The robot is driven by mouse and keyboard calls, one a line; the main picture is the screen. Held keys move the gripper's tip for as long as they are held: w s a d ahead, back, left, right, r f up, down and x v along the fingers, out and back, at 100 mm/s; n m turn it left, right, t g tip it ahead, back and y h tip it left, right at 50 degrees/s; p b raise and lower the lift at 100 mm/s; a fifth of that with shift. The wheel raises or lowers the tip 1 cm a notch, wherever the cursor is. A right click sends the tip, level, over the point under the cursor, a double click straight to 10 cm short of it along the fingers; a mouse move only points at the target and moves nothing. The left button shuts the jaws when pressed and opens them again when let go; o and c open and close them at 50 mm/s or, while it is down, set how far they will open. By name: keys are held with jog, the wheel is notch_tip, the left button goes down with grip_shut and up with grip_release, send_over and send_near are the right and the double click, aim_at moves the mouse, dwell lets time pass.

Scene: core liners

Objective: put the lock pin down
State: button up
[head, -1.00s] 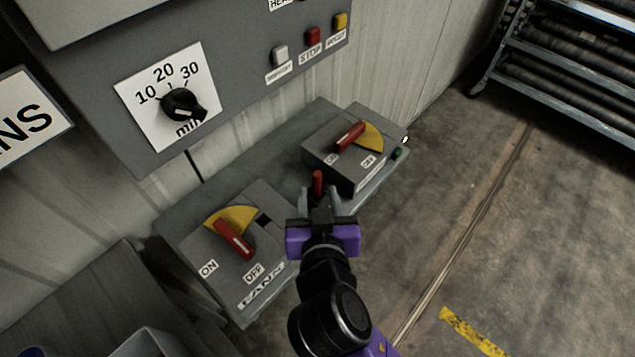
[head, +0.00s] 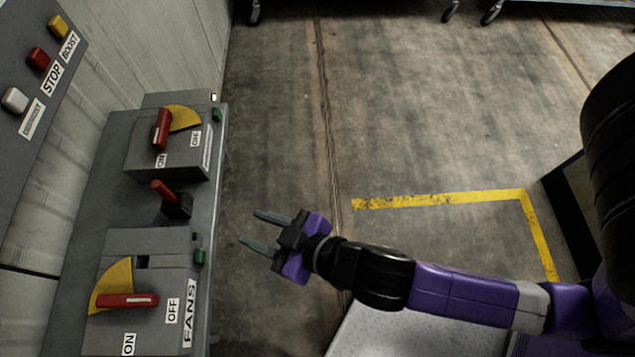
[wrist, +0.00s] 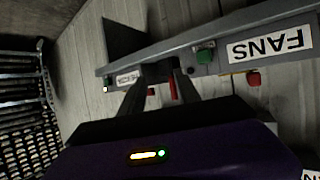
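The lock pin appears to be the red pin (head: 163,191) in the head view. It sits tilted in a small black block (head: 178,206) on the grey ledge (head: 205,190), between two switch boxes. My gripper (head: 256,229) is to the right of the ledge, over the floor, with its two fingers apart and nothing between them. The fingers point left towards the ledge, clear of the pin. In the wrist view the open fingers (wrist: 158,95) also show; a red piece is seen between them at a distance, and I cannot tell which one it is.
The near FANS switch box (head: 150,250) and the far switch box (head: 185,153) each have a red lever and a yellow plate. A control panel (head: 40,90) is at the upper left. The concrete floor (head: 430,120) right of the ledge is open, with a yellow line.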

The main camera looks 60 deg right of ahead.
jog(key=s+d+r+t, duration=0.1)
jog(key=s+d+r, duration=0.2)
jog(key=s, duration=0.5)
jog(key=s+d+r+m+t+h, duration=0.1)
jog(key=s+d+r, duration=0.2)
jog(key=s, duration=0.5)
jog(key=shift+d+r, duration=0.25)
jog(key=shift+r, duration=0.5)
jog(key=shift+o, duration=0.3)
